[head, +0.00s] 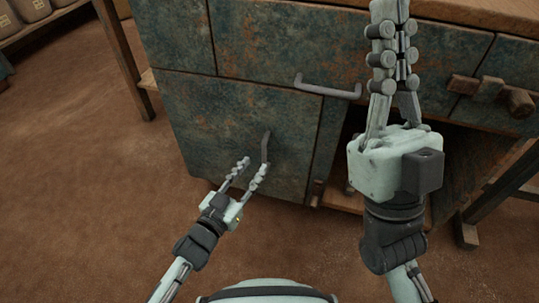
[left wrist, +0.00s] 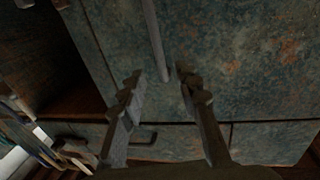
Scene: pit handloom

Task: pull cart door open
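The cart door (head: 215,120) is the worn blue-green lower panel of the cart in the head view, and it looks closed. It also fills much of the left wrist view (left wrist: 240,50). Its dark upright bar handle (head: 265,147) is near the door's right side. My left gripper (head: 248,168) is open just in front of the handle's lower part. In the left wrist view the handle (left wrist: 155,40) ends between the spread fingertips (left wrist: 162,78); contact cannot be told. My right gripper (head: 391,12) is raised in the foreground, its fingers together with nothing visible between them.
A horizontal handle (head: 328,88) juts from the drawer front above the door. An open dark shelf bay lies right of the door, partly behind my right arm. A wooden peg (head: 515,100) sticks out at the right. The brown floor (head: 90,200) at left is clear.

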